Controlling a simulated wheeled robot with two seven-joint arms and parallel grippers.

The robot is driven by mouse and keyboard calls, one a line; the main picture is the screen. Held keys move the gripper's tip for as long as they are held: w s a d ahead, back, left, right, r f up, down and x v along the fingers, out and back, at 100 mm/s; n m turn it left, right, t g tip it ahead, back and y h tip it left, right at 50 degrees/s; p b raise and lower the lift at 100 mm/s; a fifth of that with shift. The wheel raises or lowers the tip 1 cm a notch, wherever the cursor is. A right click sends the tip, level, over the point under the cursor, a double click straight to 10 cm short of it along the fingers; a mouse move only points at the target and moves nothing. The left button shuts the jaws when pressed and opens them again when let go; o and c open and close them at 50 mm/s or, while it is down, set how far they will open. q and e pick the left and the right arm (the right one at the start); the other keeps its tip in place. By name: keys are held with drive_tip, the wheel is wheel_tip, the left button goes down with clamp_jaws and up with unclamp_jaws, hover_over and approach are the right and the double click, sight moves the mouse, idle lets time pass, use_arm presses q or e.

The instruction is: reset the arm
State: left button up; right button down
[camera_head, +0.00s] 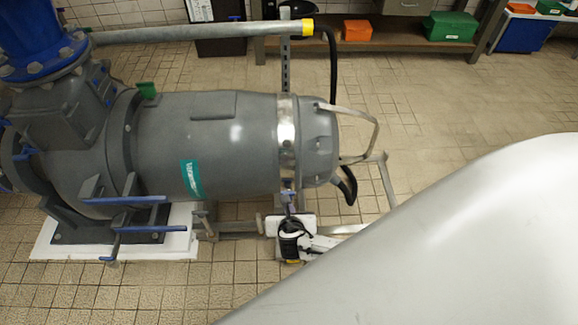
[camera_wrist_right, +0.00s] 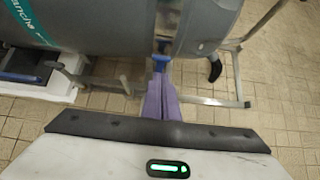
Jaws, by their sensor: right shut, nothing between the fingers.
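My right gripper (camera_head: 289,200) is in the head view, just below the front end of the grey pump motor (camera_head: 235,140). Its white wrist (camera_head: 305,243) with black parts is behind the fingers. In the right wrist view the two purple fingers (camera_wrist_right: 160,82) lie together, shut and empty, pointing at the pump's underside. Whether the tips touch the pump or its blue fitting, I cannot tell. A large pale grey link of my arm covers the lower right of the head view and hides the floor there. My left gripper is not in view.
The pump stands on a white plinth (camera_head: 110,242) at left, with metal bracket legs (camera_head: 387,178) at its right end. A grey pipe (camera_head: 200,32) runs above it. A workbench with an orange box (camera_head: 357,31) and green box (camera_head: 450,26) is behind. Tiled floor (camera_head: 430,110) is clear between.

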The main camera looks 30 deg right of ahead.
drive_tip(key=s+a+f+m+g+y, duration=0.15)
drive_tip(key=s+a+m+y, duration=0.25)
drive_tip(key=s+a+m, duration=0.7)
drive_tip(key=s+d+r+m+t+y, duration=0.1)
drive_tip(key=s+r+m, duration=0.6)
drive_tip(key=m, duration=1)
wheel_tip(320, 180, up, 4)
drive_tip(key=shift+d+f+t+y, duration=0.15)
drive_tip(key=shift+d+t+y, duration=0.25)
drive_tip(key=shift+y, duration=0.6)
